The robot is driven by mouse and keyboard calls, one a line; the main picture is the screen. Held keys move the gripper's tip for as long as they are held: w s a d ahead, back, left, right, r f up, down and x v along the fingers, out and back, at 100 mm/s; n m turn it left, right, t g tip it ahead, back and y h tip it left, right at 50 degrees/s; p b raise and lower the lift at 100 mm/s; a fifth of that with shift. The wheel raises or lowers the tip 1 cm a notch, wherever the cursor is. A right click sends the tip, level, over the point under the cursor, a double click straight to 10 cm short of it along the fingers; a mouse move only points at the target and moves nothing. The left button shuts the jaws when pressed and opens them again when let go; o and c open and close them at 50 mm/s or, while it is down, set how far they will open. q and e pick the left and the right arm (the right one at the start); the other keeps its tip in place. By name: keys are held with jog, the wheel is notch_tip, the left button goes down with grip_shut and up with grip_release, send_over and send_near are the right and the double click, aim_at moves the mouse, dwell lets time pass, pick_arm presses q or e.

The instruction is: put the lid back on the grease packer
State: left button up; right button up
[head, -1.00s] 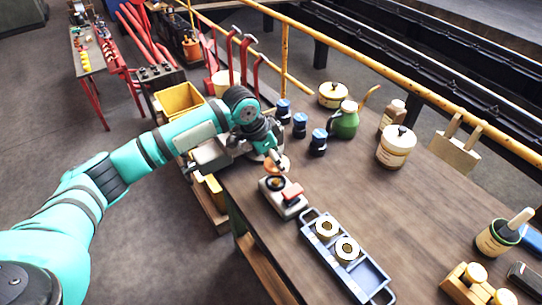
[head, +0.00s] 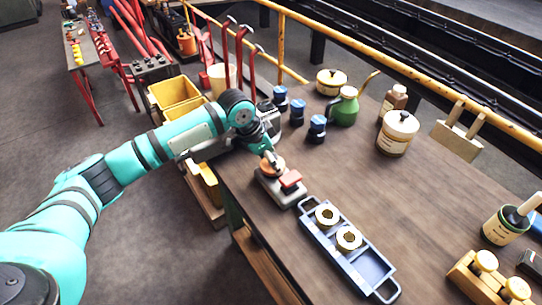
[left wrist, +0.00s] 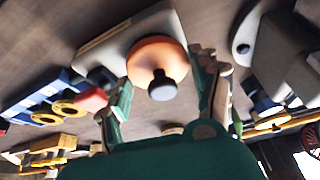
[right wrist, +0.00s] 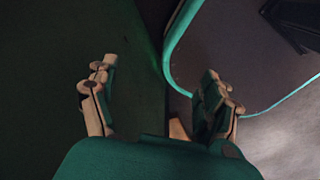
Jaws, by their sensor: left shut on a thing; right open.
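The grease packer (head: 283,194) is a grey box with a red block on top, near the table's left edge in the head view. An orange-copper lid (head: 272,168) with a dark knob is at its far end, over where the round opening is. My left gripper (head: 268,157) comes down onto the lid and is shut on it. In the left wrist view the lid (left wrist: 155,55) and its knob (left wrist: 162,88) show between the fingers. I cannot tell whether the lid touches the packer. My right gripper (right wrist: 160,85) is open and empty in the right wrist view.
A blue-grey tray (head: 371,272) with two ring-shaped parts lies just right of the packer. Several blue-capped items (head: 317,130), a green oil can (head: 343,108) and a cream pot (head: 397,134) stand behind. The table's middle is clear.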

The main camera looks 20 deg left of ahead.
pick_arm(q)
jog(key=shift+d, duration=0.1)
jog(key=shift+r, duration=0.1)
dwell(0.5)
jog(key=shift+r+p, duration=0.1)
jog(key=shift+p, duration=0.5)
dwell(0.4)
jog(key=shift+p, duration=0.6)
jog(key=shift+f+p, duration=0.2)
jog(key=shift+p, duration=0.15)
dwell(0.8)
jog(key=shift+p, duration=0.5)
dwell(0.4)
dwell(0.3)
jog(key=o, duration=1.4)
